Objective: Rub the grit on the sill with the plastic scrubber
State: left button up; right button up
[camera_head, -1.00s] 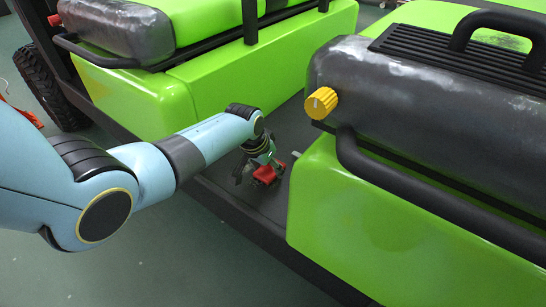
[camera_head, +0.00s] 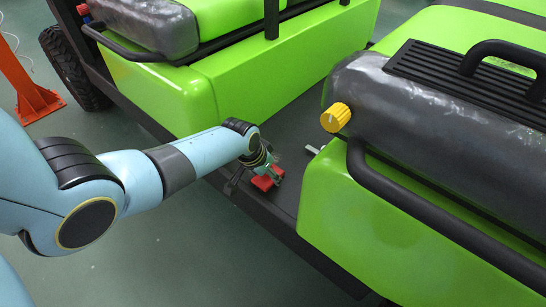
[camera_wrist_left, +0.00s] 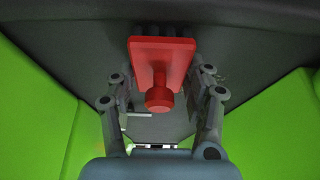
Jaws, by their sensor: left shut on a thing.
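The red plastic scrubber (camera_head: 264,183) is at my left gripper (camera_head: 262,170), low over the dark sill (camera_head: 290,190) between the two green seat bases. In the left wrist view the scrubber (camera_wrist_left: 160,60) shows as a red plate with a round knob and dark bristles at its far edge. The fingers of my left gripper stand on both sides of it and are shut on it. I cannot tell whether the bristles touch the sill. I cannot make out the grit. My right gripper is not in view.
The near green seat base (camera_head: 375,220), with a yellow knob (camera_head: 335,117) and black rail (camera_head: 420,210), stands right of the gripper. Another green base (camera_head: 250,80) stands behind. An orange post (camera_head: 30,90) stands far left.

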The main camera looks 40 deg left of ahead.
aim_at(282, 175)
pick_arm(q)
jog(key=shift+s+d, duration=0.1)
jog(key=shift+d, duration=1.25)
jog(key=shift+w+d+f+b, duration=0.15)
jog(key=shift+w+b, duration=0.35)
jog(key=shift+w, duration=0.75)
jog(key=shift+w+d+b, duration=0.1)
jog(key=shift+w+b, duration=1.05)
jog(key=shift+w, duration=1.05)
jog(key=shift+w+d+b, duration=0.1)
jog(key=shift+w+b, duration=1.05)
jog(key=shift+w, duration=0.45)
jog(key=shift+c, duration=0.5)
jog(key=shift+w+r, duration=0.1)
jog(key=shift+r, duration=0.1)
